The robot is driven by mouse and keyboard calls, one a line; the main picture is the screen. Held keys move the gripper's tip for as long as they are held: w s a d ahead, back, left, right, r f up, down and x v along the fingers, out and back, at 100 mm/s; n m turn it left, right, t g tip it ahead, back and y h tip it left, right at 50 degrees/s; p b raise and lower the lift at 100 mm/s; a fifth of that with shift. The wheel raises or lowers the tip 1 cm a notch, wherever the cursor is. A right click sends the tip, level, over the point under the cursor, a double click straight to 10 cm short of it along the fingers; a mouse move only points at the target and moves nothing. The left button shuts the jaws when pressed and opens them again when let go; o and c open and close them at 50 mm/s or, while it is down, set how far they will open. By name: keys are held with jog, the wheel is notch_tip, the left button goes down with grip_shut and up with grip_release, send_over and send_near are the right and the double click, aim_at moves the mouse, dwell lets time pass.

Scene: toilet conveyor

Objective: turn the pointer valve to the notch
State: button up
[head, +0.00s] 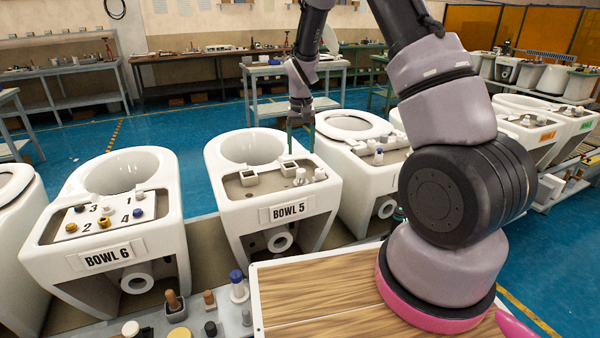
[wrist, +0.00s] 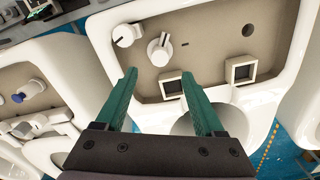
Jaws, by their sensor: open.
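The bowl 5 panel (head: 235,188) is a grey plate on a white toilet. A white valve knob with a raised bar pointer (wrist: 160,50) stands on it, with a short dark notch-like mark (wrist: 185,43) beside it. A smaller white round knob (wrist: 125,36) stands near the panel edge. In the head view, the white knobs (head: 300,177) are at the panel's right. My gripper (head: 301,128) points down above the panel's far side. In the wrist view its green fingers (wrist: 163,85) are apart with nothing between them, short of the valve knob.
Two square sockets (wrist: 241,69) sit on the panel near the fingers, and a round dark hole (wrist: 248,30) lies further off. Bowl 6 (head: 110,215) stands left, with several knobs. Another toilet (head: 365,155) stands close on the right. A wooden tabletop (head: 330,300) is in front.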

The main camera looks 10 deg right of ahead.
aim_at(300, 170)
notch_tip(300, 170, down, 10)
jog(key=shift+f, duration=0.15)
dwell(0.3)
jog(key=shift+c, duration=0.2)
grip_shut()
jog(key=shift+m, duration=0.3)
jog(key=m, duration=0.4)
jog(key=shift+a+m, duration=0.1)
jog(key=shift+m, duration=0.2)
jog(key=m, duration=0.6)
jog(key=shift+m, duration=0.4)
